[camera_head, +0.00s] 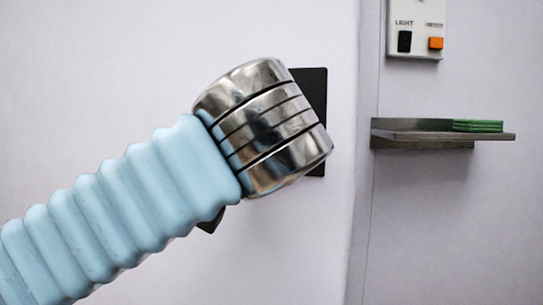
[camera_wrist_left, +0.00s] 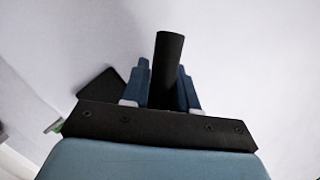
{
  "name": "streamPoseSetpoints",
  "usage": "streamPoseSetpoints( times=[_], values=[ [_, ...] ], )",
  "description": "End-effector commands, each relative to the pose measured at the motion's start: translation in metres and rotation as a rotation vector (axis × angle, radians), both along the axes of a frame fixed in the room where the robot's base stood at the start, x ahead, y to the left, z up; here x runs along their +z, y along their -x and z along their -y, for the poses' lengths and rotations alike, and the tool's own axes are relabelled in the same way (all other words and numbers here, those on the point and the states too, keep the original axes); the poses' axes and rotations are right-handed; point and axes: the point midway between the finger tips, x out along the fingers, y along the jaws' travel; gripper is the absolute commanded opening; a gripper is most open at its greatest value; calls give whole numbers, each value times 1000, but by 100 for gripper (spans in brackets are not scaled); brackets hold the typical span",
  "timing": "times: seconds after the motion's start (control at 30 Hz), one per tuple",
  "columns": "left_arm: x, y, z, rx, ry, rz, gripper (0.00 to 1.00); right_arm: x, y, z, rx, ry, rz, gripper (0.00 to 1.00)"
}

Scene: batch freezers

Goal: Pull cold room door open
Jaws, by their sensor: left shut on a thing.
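The pale cold room door (camera_head: 150,60) fills the left and middle of the head view. A black handle plate (camera_head: 315,100) shows on it, partly hidden behind my left wrist. In the left wrist view the black handle bar (camera_wrist_left: 168,55) stands between the two blue fingers of my left gripper (camera_wrist_left: 163,85), which is shut on it. The dark plate (camera_wrist_left: 100,90) lies to the left there. In the head view my left fingers are hidden behind the metal wrist. I cannot tell whether the door stands slightly ajar. My right gripper is not in view.
Right of the door's edge is a pale wall. It carries a switch panel (camera_head: 416,28) with a black and an orange switch. Below it a metal shelf (camera_head: 420,136) sticks out, with a flat green stack (camera_head: 478,126) on it.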

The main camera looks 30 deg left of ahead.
Motion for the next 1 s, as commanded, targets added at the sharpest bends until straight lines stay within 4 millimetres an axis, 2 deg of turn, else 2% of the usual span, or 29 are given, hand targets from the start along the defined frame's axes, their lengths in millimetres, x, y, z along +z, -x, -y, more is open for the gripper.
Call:
streamPoseSetpoints(
  times=[0.03, 0.2, 0.3, 0.4, 0.53, 0.8, 0.83, 0.93, 1.0],
  values=[
    [1, 18, 1, -18, 4, 12, 0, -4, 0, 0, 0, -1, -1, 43],
    [3, 67, 5, -79, 4, 14, 0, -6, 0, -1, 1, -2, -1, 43],
    [3, 91, 7, -109, 4, 14, 0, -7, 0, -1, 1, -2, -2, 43],
    [2, 106, 8, -129, 1, 13, 0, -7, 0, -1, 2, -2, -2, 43],
    [1, 113, 9, -139, -1, 9, 0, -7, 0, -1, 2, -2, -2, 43],
    [1, 112, 10, -141, -2, 7, 0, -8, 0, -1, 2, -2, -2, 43],
    [1, 112, 10, -141, -2, 7, 32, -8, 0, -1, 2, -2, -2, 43],
    [0, 112, 10, -141, -3, 6, 48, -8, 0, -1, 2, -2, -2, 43],
    [0, 112, 10, -140, -2, 6, 48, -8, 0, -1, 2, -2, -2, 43]
  ],
)
